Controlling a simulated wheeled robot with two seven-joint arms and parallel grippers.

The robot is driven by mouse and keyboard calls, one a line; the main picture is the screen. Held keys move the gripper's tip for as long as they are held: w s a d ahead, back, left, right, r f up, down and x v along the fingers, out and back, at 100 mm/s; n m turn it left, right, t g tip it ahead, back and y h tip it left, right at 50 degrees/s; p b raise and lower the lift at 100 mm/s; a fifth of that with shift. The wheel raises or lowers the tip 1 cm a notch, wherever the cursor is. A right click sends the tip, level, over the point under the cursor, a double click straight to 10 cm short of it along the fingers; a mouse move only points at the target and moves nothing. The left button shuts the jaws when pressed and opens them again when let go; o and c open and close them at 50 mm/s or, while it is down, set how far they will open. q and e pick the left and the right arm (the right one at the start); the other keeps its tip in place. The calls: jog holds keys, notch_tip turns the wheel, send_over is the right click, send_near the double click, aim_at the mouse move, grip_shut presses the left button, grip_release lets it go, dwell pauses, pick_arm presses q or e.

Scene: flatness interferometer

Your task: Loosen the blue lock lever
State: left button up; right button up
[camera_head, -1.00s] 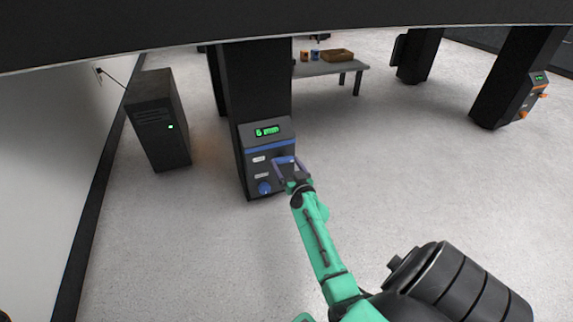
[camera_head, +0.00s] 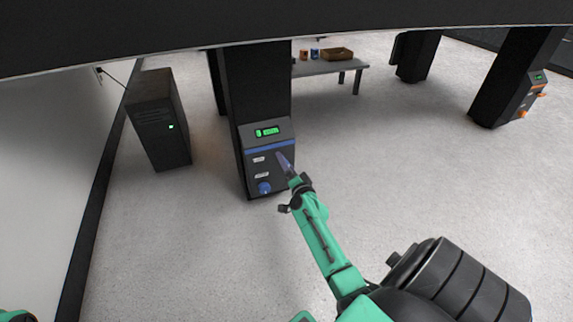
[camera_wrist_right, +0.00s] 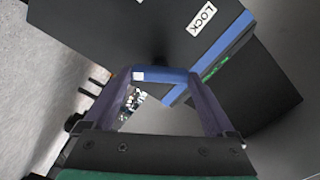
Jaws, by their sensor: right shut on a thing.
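The blue lock lever (camera_wrist_right: 168,74) spans between the fingertips of my right gripper (camera_wrist_right: 166,82) in the right wrist view, with a white mark near one end. The gripper is shut on it. The lever sits tilted against the panel's blue stripe and the LOCK label (camera_wrist_right: 202,17). In the head view, my right gripper (camera_head: 285,162) is at the right side of the dark control box (camera_head: 268,135), seen nearly edge-on and mostly hiding the lever. My left gripper is out of view.
The box has a green display (camera_head: 268,132) and a blue knob (camera_head: 264,188) below. A dark cabinet (camera_head: 158,120) stands left. A table (camera_head: 330,67) with small items is behind. Another pillar with orange controls (camera_head: 523,113) is at right. The floor between is clear.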

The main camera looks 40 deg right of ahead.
jog(key=m, duration=0.5)
jog(key=shift+f+m, duration=0.15)
jog(key=shift+m, duration=0.15)
dwell(0.4)
jog(key=o, duration=1.1)
jog(key=shift+c, duration=0.2)
jog(key=shift+s, duration=0.1)
